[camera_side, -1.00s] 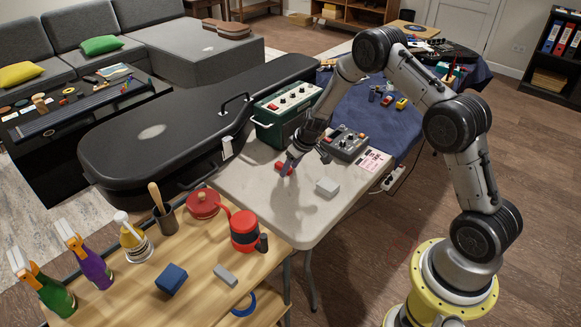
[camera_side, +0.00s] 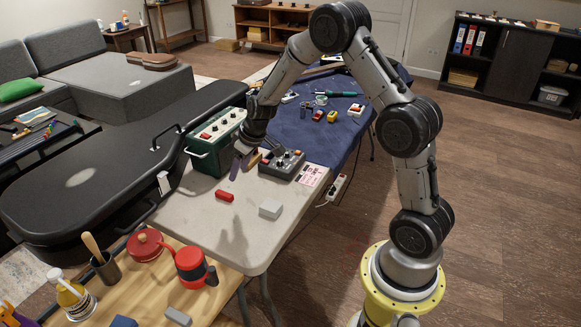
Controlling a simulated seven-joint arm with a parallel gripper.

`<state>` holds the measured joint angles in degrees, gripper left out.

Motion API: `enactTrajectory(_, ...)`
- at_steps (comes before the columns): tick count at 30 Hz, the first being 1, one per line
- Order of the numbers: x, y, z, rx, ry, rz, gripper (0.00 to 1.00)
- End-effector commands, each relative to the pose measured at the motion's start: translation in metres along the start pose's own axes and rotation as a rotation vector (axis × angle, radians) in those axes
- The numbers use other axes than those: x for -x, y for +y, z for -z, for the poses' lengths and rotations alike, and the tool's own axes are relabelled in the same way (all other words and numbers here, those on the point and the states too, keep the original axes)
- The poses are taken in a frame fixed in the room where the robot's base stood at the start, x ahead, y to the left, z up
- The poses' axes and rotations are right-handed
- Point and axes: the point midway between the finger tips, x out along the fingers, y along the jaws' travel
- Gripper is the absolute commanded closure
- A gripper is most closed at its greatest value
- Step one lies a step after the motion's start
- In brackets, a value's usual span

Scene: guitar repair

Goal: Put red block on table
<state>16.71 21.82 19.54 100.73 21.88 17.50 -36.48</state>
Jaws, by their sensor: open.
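A small red block (camera_side: 224,195) lies flat on the pale grey-white table (camera_side: 210,228), towards its left side. My gripper (camera_side: 245,165) is open, with its fingers spread and pointing down. It is above and beyond the red block in the picture, in front of the green box, and clear of the block. I see nothing between the fingers.
A light grey block (camera_side: 270,209) lies right of the red one. A green box with knobs (camera_side: 214,140) and a grey control box (camera_side: 282,164) stand at the table's back. A black guitar case (camera_side: 60,215) is at left. The table front is clear.

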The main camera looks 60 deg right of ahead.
Motion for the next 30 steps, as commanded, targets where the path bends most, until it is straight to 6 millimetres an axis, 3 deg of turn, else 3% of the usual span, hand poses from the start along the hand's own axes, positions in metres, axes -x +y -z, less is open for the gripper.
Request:
enactTrajectory(4, 0.044, -0.02, 0.004, 0.011, 0.023, 0.013, 0.44)
enactTrajectory(8, 0.109, -0.05, -0.006, 0.024, 0.042, 0.031, 0.44)
enactTrajectory(12, 0.176, -0.08, -0.036, 0.032, 0.056, 0.042, 0.44)
enactTrajectory(18, 0.249, -0.109, -0.102, 0.034, 0.072, 0.039, 0.44)
enactTrajectory(24, 0.29, -0.12, -0.172, 0.021, 0.09, 0.018, 0.44)
enactTrajectory(30, 0.301, -0.119, -0.212, 0.004, 0.098, 0.001, 0.44)
